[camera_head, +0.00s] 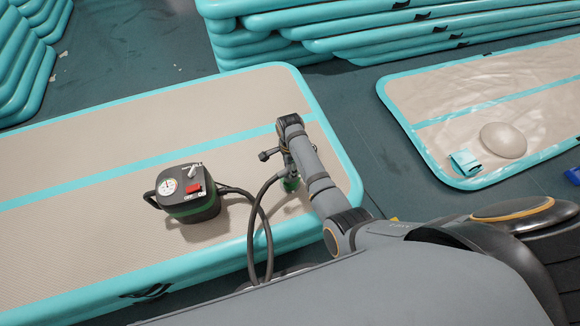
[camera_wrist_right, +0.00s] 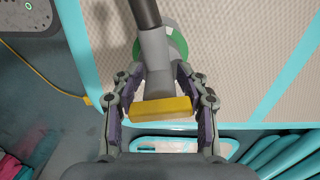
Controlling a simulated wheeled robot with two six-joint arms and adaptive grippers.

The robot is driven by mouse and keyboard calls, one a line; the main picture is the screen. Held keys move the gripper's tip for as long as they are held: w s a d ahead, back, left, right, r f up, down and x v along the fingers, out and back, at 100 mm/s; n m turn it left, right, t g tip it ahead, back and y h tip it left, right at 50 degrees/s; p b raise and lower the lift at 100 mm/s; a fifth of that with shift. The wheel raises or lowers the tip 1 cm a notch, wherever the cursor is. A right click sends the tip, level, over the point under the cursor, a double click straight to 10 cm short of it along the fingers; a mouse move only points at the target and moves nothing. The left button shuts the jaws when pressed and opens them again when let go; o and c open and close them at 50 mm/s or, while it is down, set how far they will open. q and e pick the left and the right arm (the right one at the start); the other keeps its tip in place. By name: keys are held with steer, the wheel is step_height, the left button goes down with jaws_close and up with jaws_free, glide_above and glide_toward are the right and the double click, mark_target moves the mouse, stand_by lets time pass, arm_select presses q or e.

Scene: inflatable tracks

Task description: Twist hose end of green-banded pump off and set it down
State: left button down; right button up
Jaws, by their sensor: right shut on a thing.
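In the right wrist view my right gripper (camera_wrist_right: 160,112) is shut on the grey hose end (camera_wrist_right: 157,65), which has a yellow crossbar (camera_wrist_right: 161,108) between the fingers. A green ring (camera_wrist_right: 178,45) shows behind the hose end; I cannot tell whether they are joined. My left gripper is out of view.
A flatter track (camera_head: 480,100) lies at the right, with a pale dome (camera_head: 503,140) and a folded teal cloth (camera_head: 465,162) on it. More tracks are stacked at the back (camera_head: 380,35) and far left (camera_head: 22,60). The track top left of the pump is clear.

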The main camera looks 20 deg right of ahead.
steer(key=shift+c, duration=0.3)
steer(key=shift+r+n+p, duration=0.15)
steer(key=shift+n+p, duration=0.45)
steer(key=shift+p, duration=0.1)
steer(key=n+p, duration=0.2)
steer(key=n, duration=0.1)
steer(key=shift+f+n, duration=0.2)
steer(key=shift+n, duration=0.3)
steer(key=shift+r, duration=0.1)
steer(key=shift+r+n+p, duration=0.1)
steer(key=shift+n+p, duration=0.65)
steer(key=shift+n, duration=0.15)
steer(key=shift+n+p, duration=0.45)
steer(key=shift+n, duration=0.55)
steer(key=shift+f+n, duration=0.2)
steer(key=shift+n, duration=0.5)
